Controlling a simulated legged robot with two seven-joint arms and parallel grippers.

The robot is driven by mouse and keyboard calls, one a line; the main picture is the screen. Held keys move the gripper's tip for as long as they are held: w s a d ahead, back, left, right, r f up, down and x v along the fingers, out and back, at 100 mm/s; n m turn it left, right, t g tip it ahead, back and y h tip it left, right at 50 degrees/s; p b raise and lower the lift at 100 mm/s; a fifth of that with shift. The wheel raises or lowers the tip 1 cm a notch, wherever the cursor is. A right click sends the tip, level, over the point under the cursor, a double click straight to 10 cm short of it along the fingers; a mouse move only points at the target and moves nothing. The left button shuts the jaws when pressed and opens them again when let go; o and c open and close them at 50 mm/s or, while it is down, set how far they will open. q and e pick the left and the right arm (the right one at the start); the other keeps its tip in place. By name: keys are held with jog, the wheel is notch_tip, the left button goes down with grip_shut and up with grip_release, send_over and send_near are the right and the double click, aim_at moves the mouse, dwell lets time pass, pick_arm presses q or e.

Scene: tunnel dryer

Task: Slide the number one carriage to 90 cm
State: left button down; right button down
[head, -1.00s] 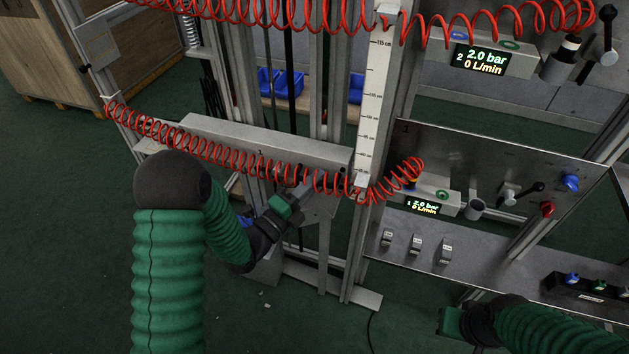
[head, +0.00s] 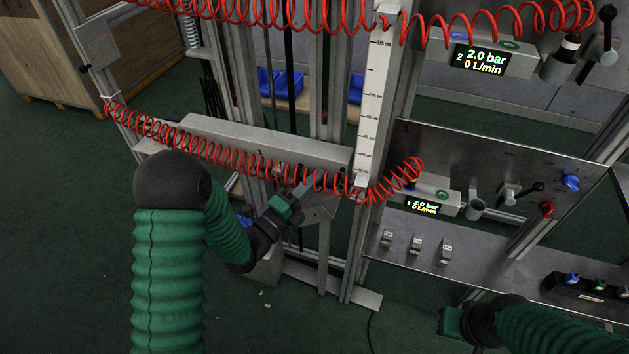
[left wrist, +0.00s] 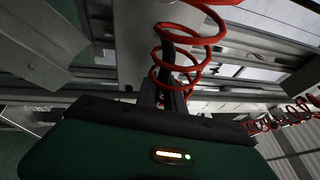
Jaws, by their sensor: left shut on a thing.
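A long grey box-shaped carriage (head: 265,145) lies across the uprights of the frame in the head view, behind the lower red coiled hose. No number can be read on it. My left gripper (head: 300,200) is below its right part, shut on a dark handle-like part. In the left wrist view, a dark bar (left wrist: 172,90) runs up from the gripper, with the red hose coiled around or in front of it. The white cm scale (head: 373,110) stands upright to the right of the carriage; its small marks are hard to read. My right gripper (head: 450,322) is low at the right, its fingers unclear.
The lower red hose (head: 200,152) hangs across the carriage. A panel shelf (head: 470,250) at right carries small clips, valves and a display (head: 424,208) marked 1, showing 2.0 bar and 0 L/min. A second display (head: 479,60) is higher up. Green floor is open at left.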

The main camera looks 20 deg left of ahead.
pick_arm(q)
jog(key=shift+s+f, duration=0.1)
jog(key=shift+f, duration=0.15)
notch_tip(320, 180, up, 11)
jog(key=p, duration=0.5)
jog(key=shift+f, duration=0.2)
jog(key=c, duration=1.5)
grip_release()
jog(key=shift+f, duration=0.1)
jog(key=shift+o, duration=0.2)
